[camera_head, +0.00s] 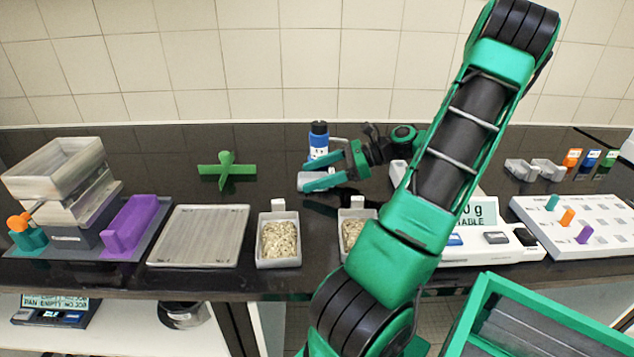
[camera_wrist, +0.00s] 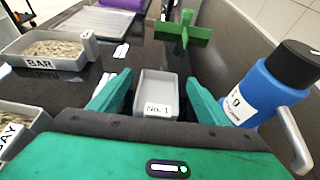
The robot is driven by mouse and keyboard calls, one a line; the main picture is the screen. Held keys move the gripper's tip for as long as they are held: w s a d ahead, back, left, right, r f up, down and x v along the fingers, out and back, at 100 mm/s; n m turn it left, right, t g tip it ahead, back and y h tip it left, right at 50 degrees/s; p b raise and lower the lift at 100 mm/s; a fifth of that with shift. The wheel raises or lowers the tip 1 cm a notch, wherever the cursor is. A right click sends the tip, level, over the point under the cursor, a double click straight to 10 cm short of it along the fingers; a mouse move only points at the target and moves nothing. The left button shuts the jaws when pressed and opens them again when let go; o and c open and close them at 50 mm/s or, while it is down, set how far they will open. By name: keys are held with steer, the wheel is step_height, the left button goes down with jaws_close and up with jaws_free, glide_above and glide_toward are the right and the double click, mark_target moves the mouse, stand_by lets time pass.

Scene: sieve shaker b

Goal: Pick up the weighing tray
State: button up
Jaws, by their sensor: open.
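A small grey tray labelled "No. 1" (camera_wrist: 157,88), which I take to be the weighing tray, sits between the two green fingers of my gripper (camera_wrist: 155,98) in the wrist view. The fingers are open, one on each side of the tray; I cannot tell whether either touches it. In the head view my gripper (camera_head: 312,176) reaches left, low over the dark counter. The tray (camera_head: 306,178) shows there only partly, behind and between the fingers.
A blue bottle (camera_head: 318,140) with a handle stands close beside my gripper, also in the wrist view (camera_wrist: 262,92). Grain-filled trays (camera_head: 279,262) stand at the counter's front. A green cross-shaped piece (camera_head: 228,171) lies at the left. A scale (camera_head: 495,238) is at the right.

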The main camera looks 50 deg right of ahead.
steer(key=shift+x, duration=1.2)
steer(key=c, duration=1.1)
steer(key=shift+r, duration=0.1)
